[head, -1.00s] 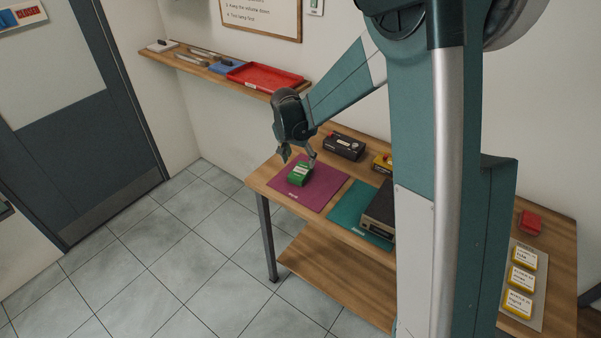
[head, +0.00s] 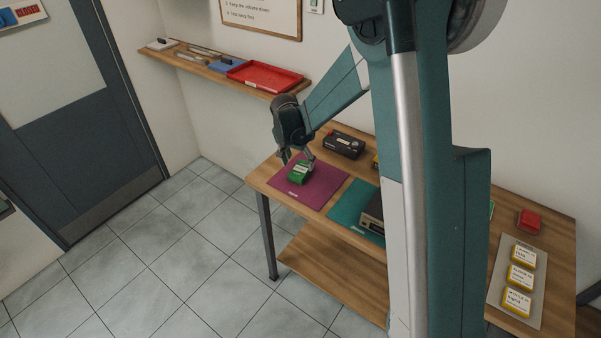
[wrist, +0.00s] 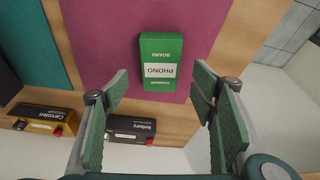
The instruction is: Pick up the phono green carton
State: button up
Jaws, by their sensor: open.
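The green carton (head: 301,173) lies on the purple mat (head: 318,196) at the left end of the table. In the wrist view the carton (wrist: 160,62) shows a white label reading PHONO, upside down in the picture. My gripper (head: 297,158) is just above the carton in the head view, pointing down. In the wrist view my gripper (wrist: 160,82) is open, with one finger on each side below the carton in the picture. Nothing is between the fingers' pads that I can see being held.
A black box (head: 344,145) stands behind the mat; it also shows in the wrist view (wrist: 131,129) near the left finger. A yellow-and-black box (wrist: 42,118) is beside it. A dark unit (head: 372,212) sits on the teal mat (head: 346,205). A shelf with a red tray (head: 264,76) hangs behind.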

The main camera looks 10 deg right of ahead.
aim_at(300, 169)
jog(key=shift+f, duration=0.25)
jog(key=shift+p+x, duration=0.3)
jog(key=shift+x, duration=2.25)
jog(key=shift+c, duration=0.4)
jog(key=c, duration=0.9)
